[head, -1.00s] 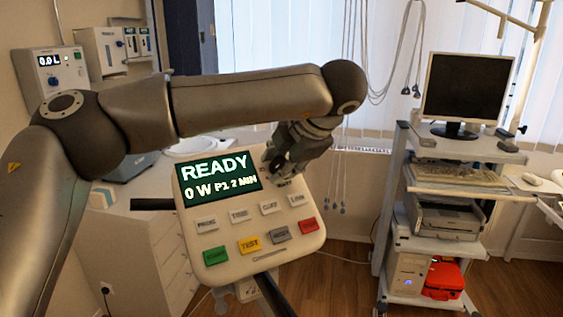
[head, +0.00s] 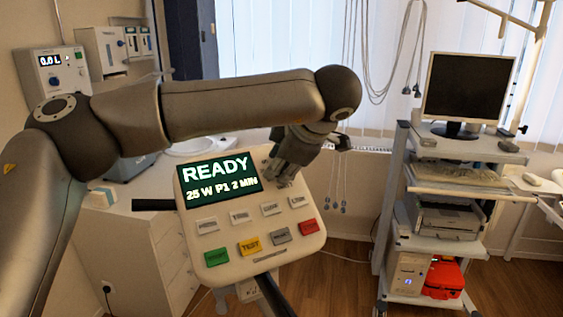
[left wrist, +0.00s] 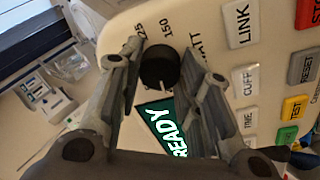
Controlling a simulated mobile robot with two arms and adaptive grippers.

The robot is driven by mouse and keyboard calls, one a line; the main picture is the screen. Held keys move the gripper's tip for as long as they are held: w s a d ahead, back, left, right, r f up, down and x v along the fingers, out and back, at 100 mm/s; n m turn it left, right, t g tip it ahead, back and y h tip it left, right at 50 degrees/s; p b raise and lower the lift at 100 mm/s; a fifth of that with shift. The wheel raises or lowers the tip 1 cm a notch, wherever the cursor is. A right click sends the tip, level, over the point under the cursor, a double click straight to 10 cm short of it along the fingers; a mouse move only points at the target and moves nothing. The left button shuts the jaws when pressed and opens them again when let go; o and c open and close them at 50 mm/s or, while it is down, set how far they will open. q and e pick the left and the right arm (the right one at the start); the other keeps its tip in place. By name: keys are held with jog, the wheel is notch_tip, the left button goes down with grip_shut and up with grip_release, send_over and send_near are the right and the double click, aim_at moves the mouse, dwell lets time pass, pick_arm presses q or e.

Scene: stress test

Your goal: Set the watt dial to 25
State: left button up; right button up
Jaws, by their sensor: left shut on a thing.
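The control panel (head: 250,225) is a pale tilted console with a green screen (head: 218,179) reading READY, 25 W, P1, 2 MIN. Its black watt dial (left wrist: 158,68) shows in the left wrist view with a white pointer line and printed numbers around it, including 150. My left gripper (head: 281,178) is at the panel's upper right corner and hides the dial in the head view. In the left wrist view my left gripper (left wrist: 162,75) has one finger on each side of the dial and is shut on it. My right gripper is out of view.
The panel has grey buttons, a green one (head: 216,256), a yellow one (head: 249,245) and a red one (head: 309,227). A cart (head: 400,240) with a monitor (head: 468,88) stands at the right. A white cabinet (head: 130,250) stands at the left behind my arm.

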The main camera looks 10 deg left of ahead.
pick_arm(q)
jog(key=shift+r+m, duration=0.1)
jog(key=shift+m, duration=0.2)
jog(key=o, duration=1)
jog(key=shift+d, duration=0.1)
jog(key=v, duration=1.2)
